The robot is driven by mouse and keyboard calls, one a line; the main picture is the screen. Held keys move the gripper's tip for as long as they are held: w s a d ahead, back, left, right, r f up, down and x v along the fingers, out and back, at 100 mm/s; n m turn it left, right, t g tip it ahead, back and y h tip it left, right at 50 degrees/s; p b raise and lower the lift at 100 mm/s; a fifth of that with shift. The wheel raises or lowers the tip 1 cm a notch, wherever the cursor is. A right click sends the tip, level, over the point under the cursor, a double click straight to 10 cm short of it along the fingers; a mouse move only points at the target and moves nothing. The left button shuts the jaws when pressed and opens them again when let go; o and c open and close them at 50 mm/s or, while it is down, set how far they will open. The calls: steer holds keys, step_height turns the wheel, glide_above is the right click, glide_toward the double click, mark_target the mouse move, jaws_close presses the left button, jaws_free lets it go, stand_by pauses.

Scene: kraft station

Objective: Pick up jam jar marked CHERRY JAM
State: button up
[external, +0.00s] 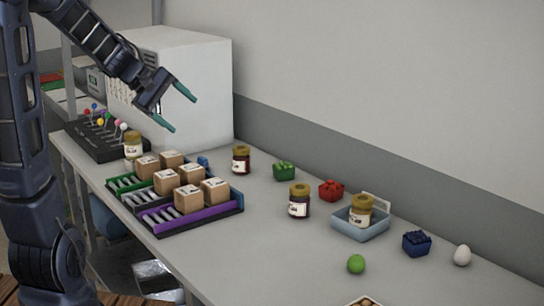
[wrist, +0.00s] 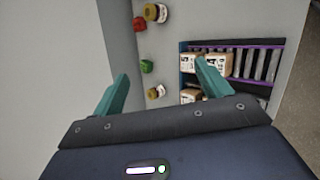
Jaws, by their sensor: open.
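Several jam jars with gold lids stand on the counter, their labels too small to read. A dark red jar (external: 241,160) stands behind the box rack; it appears to be the jar (wrist: 156,91) between my fingers in the wrist view, well below them. Another dark jar (external: 299,200) stands mid-counter and shows at the wrist view's top (wrist: 155,12). An amber jar (external: 361,211) sits in a light blue tray (external: 363,235). A pale amber jar (external: 133,146) stands at the left. I cannot tell which is CHERRY JAM. My gripper (external: 183,114) is open and empty above the counter.
A rack (external: 192,226) holds several cardboard boxes. A green basket (external: 284,172), red basket (external: 331,189), blue basket (external: 416,243), white egg (external: 462,255) and green fruit (external: 356,264) are on the counter. A white machine (external: 190,90) stands beside my gripper, near the wall.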

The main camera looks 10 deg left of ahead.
steer(key=w+d+f+n+t+h, duration=0.1)
steer(key=w+f+n, duration=0.1)
steer(key=w, duration=0.3)
steer(key=w+d+f+n+h, duration=0.1)
steer(key=w+d+f+n, duration=0.15)
steer(key=w, duration=0.25)
steer(key=n+t+y, duration=0.1)
steer(key=n+t, duration=0.4)
steer(key=n, duration=0.8)
glide_toward(239, 149)
steer(key=x, duration=1.1)
steer(key=shift+w+f, duration=0.15)
steer(key=shift+w, duration=0.1)
steer(key=shift+c, duration=0.3)
steer(key=c, duration=1.1)
steer(key=shift+c, duration=0.8)
